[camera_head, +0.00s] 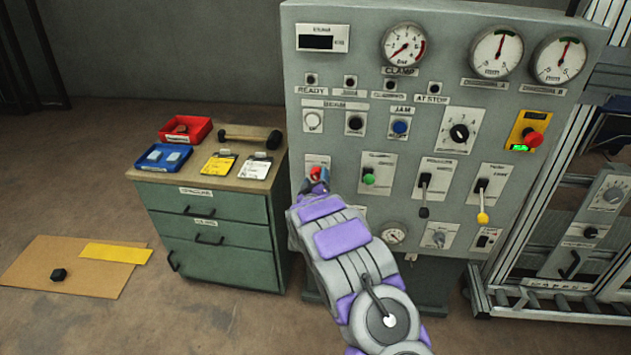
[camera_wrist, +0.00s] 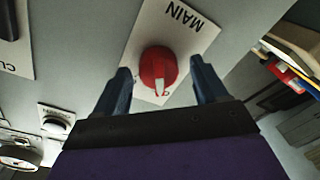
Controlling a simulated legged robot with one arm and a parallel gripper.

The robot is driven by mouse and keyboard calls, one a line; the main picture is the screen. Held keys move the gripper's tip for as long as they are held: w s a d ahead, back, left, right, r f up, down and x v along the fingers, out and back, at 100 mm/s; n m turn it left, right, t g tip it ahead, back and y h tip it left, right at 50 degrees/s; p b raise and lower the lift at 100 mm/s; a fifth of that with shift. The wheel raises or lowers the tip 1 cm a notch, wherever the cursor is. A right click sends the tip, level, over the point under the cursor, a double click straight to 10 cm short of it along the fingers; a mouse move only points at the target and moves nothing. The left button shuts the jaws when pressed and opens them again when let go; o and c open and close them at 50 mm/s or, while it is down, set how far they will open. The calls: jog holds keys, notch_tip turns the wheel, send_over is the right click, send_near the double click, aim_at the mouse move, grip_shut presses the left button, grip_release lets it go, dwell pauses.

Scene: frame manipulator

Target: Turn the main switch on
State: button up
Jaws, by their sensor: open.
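The main switch is a round red knob with a white mark (camera_wrist: 157,70) on a white plate lettered MAIN (camera_wrist: 182,22) in the wrist view, where the picture is turned nearly upside down. My gripper (camera_wrist: 163,78) is open, with one dark blue finger on each side of the red knob; I cannot tell whether either finger touches it. In the head view the red knob (camera_head: 315,173) shows at the left of the grey control panel, partly hidden by my gripper (camera_head: 322,182). My purple and grey arm reaches up to it from below.
The grey panel (camera_head: 345,130) carries gauges, buttons, a green knob (camera_head: 369,179) close right of my gripper, and levers (camera_head: 424,195). A green drawer cabinet (camera_head: 215,238) with trays and a hammer stands left. A metal frame (camera_head: 545,210) stands right. The floor at far left holds cardboard (camera_head: 45,262).

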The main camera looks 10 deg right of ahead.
jog(key=shift+c, duration=0.2)
jog(key=c, duration=1)
jog(key=shift+m, duration=0.3)
jog(key=shift+m+p, duration=0.6)
jog(key=shift+p, duration=0.05)
jog(key=m+p, duration=0.1)
jog(key=m, duration=0.3)
jog(key=shift+f+p, duration=0.1)
jog(key=shift+p, duration=0.3)
jog(key=m, duration=0.6)
jog(key=shift+f, duration=0.1)
jog(key=shift+m, duration=0.3)
